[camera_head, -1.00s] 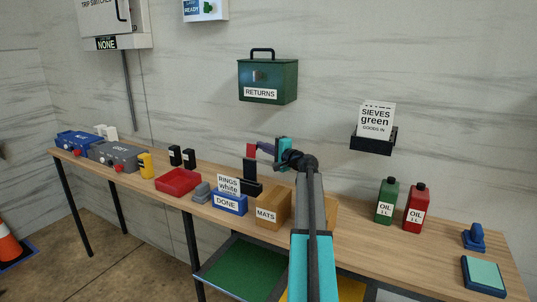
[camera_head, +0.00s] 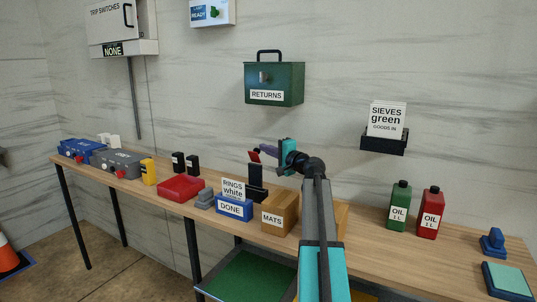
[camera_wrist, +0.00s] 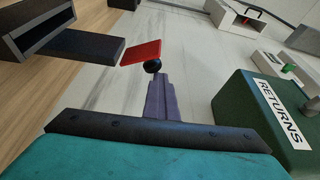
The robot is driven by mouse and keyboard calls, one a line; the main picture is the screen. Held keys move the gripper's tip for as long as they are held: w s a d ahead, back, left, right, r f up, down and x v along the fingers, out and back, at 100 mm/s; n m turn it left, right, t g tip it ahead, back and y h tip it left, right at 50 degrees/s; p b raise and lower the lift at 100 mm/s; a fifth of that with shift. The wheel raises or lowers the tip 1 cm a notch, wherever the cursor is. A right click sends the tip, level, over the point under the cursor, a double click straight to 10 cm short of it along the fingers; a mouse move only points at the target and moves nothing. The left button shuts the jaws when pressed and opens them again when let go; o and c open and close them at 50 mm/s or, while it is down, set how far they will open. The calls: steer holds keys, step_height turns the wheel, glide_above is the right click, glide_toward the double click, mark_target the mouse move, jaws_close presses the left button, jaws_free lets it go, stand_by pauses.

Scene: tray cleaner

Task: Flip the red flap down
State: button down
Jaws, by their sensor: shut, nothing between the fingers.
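The red flap (camera_head: 254,156) sits at the top of a black stand (camera_head: 256,182) on the bench. It is tilted in the head view. In the wrist view the red flap (camera_wrist: 142,52) is at the end of the stand's dark post (camera_wrist: 85,47). My gripper (camera_head: 264,148) is shut and empty, its purple fingers pointing left at the flap. In the wrist view the dark round tip of my gripper (camera_wrist: 152,66) is right at the flap's near edge, touching or almost touching it.
The green RETURNS box (camera_head: 274,82) hangs on the wall behind, and is close on the right in the wrist view (camera_wrist: 262,115). The MATS box (camera_head: 279,215) and blue DONE tray (camera_head: 233,207) stand on the bench in front. Oil bottles (camera_head: 399,207) stand to the right.

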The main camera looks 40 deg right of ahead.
steer(key=s+b, duration=0.2)
steer(key=s, duration=0.8)
stand_by(1.4)
steer(key=shift+w+d, duration=0.1)
stand_by(0.4)
